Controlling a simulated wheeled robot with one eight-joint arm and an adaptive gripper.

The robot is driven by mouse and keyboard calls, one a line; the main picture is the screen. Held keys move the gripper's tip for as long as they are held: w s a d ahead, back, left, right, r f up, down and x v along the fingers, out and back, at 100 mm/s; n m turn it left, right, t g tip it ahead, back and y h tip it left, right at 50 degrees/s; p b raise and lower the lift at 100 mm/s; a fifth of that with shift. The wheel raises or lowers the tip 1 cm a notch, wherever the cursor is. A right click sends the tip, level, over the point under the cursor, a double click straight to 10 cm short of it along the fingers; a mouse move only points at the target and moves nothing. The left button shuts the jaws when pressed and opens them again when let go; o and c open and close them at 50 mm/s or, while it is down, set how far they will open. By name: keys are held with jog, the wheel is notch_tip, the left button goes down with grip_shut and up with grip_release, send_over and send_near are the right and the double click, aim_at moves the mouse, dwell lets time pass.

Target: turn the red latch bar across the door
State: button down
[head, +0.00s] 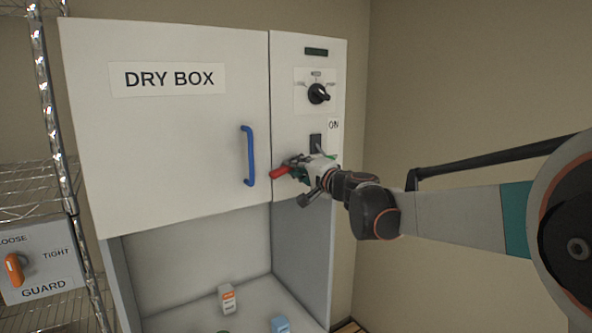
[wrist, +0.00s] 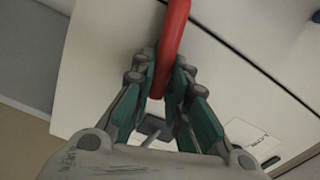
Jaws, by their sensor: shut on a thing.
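The red latch bar (head: 279,172) is at the right edge of the dry box door (head: 160,150), by the seam with the control panel. Its visible end lies near the seam, slightly tilted; my gripper hides the rest in the head view. My gripper (head: 295,166) is in front of the panel, shut on the bar. In the wrist view the red bar (wrist: 174,40) runs from the top edge down between the fingers of my gripper (wrist: 163,72), with green pads on both sides. The door looks shut.
A blue door handle (head: 248,156) stands just left of the latch. A black knob (head: 318,93) and a dark switch (head: 316,142) marked ON sit above my gripper. Below the door is an open bay with small boxes (head: 227,299). A wire rack and GUARD panel (head: 42,270) stand left.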

jog(key=shift+d+f+m+b, duration=0.1)
jog(key=shift+f+m+b, duration=0.15)
jog(key=shift+m, duration=0.55)
jog(key=shift+f+m+b, duration=0.15)
jog(key=shift+m+b, duration=0.1)
jog(key=shift+m, duration=0.55)
jog(key=c, duration=1.6)
grip_release()
jog(key=shift+o, duration=0.2)
jog(key=v, duration=1.2)
